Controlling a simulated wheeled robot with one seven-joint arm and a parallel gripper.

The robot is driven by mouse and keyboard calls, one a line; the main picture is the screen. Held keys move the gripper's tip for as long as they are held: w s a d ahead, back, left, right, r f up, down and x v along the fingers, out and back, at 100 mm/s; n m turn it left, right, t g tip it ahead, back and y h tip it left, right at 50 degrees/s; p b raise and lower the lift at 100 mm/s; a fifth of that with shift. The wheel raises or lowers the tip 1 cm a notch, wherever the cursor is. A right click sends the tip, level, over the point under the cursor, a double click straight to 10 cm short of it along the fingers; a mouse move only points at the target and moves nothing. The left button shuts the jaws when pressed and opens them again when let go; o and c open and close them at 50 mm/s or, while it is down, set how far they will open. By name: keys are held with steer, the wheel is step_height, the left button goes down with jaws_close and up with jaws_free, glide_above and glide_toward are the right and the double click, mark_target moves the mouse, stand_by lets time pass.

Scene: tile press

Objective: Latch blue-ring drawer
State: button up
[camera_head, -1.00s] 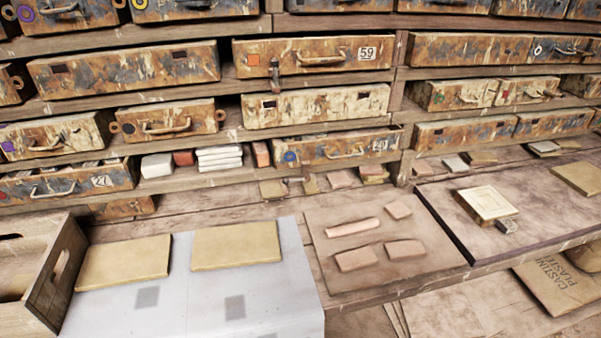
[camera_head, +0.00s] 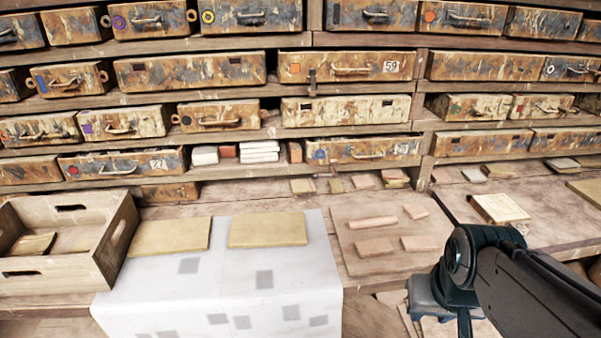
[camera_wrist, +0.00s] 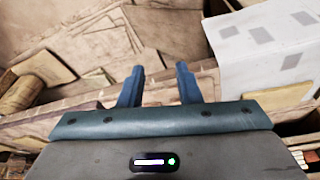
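The drawer with a blue round mark (camera_head: 362,150) is in the lower shelf row in the head view, right of centre. It has a bar handle and a number card at its right, and its open top shows, so it stands somewhat pulled out. A small dark fitting (camera_head: 332,171) shows just below its front; its exact form is too small to tell. My gripper (camera_wrist: 160,84) is open and empty in the wrist view, its two blue fingers apart. In the head view it is at the lower right, well in front of the drawer, fingertips not clear.
A bench with a board of clay pieces (camera_head: 349,242) and a pale cloth (camera_head: 220,285) with two tan slabs lies before the shelves. A wooden crate (camera_head: 117,230) stands at left. A drawer with a red mark (camera_head: 122,166) also stands out at lower left.

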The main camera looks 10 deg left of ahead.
steer(key=w+d+r+n+t+y+b, duration=0.2)
steer(key=w+n+t, duration=0.9)
steer(key=w, duration=2.2)
steer(key=n+g+y+b, duration=0.2)
steer(key=n+g+y, duration=0.2)
steer(key=n+y, duration=1.35)
glide_toward(324, 175)
steer(key=d+n, duration=0.1)
steer(key=s+d+h, duration=0.1)
steer(key=d, duration=0.1)
steer(key=s+d+r+n+h, duration=0.1)
steer(key=shift+d+n+h, duration=0.25)
steer(key=shift+d+n, duration=0.1)
steer(key=shift+s+a+f+g, duration=0.1)
steer(key=shift+s+g, duration=0.1)
steer(key=shift+g, duration=0.1)
steer(key=shift+a+n, duration=0.2)
steer(key=shift+n, duration=0.1)
steer(key=p+x, duration=0.3)
steer(key=x, duration=1)
steer(key=shift+a, duration=0.25)
